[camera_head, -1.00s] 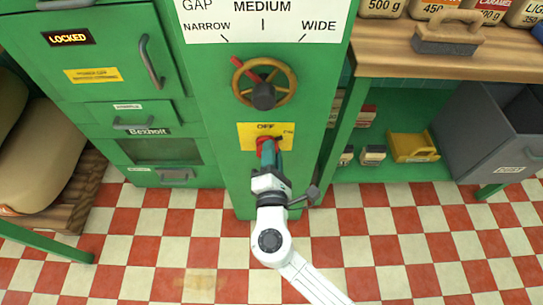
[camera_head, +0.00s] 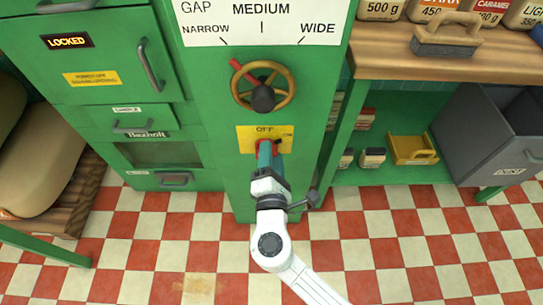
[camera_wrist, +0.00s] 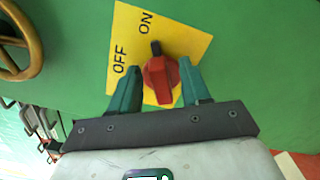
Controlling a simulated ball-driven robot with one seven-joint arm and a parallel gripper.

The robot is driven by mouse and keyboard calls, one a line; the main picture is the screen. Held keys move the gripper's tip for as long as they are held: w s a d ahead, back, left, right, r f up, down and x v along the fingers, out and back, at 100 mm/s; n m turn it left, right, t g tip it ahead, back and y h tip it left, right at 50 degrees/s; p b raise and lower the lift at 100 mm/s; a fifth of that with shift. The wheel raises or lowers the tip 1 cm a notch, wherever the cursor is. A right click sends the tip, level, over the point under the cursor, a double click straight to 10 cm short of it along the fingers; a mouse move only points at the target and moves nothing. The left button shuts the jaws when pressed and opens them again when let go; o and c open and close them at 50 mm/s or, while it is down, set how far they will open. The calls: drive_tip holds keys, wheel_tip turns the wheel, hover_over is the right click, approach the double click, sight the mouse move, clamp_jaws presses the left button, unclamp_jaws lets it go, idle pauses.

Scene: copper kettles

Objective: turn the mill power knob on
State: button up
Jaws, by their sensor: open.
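The red power knob (camera_wrist: 159,78) sits on a yellow plate (camera_wrist: 187,38) marked OFF and ON, on the green mill front. In the wrist view its black tip points up, roughly toward the word ON. My gripper (camera_wrist: 157,68) is open, with one teal finger on each side of the knob. A small gap shows on the left; on the right the finger is very close, and I cannot tell if it touches. In the head view my gripper (camera_head: 267,152) covers most of the knob, and the plate (camera_head: 246,139) shows around it.
A brass handwheel (camera_head: 283,99) with a dark hub is just above the plate, under the gap scale (camera_head: 262,25). Green drawers (camera_head: 131,118) are at the left. A wooden-topped shelf (camera_head: 395,71) and a grey bin (camera_head: 480,135) are at the right. Checkered floor lies below.

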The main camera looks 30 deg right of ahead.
drive_tip(key=p+v, duration=0.1)
drive_tip(key=v, duration=1)
idle(0.4)
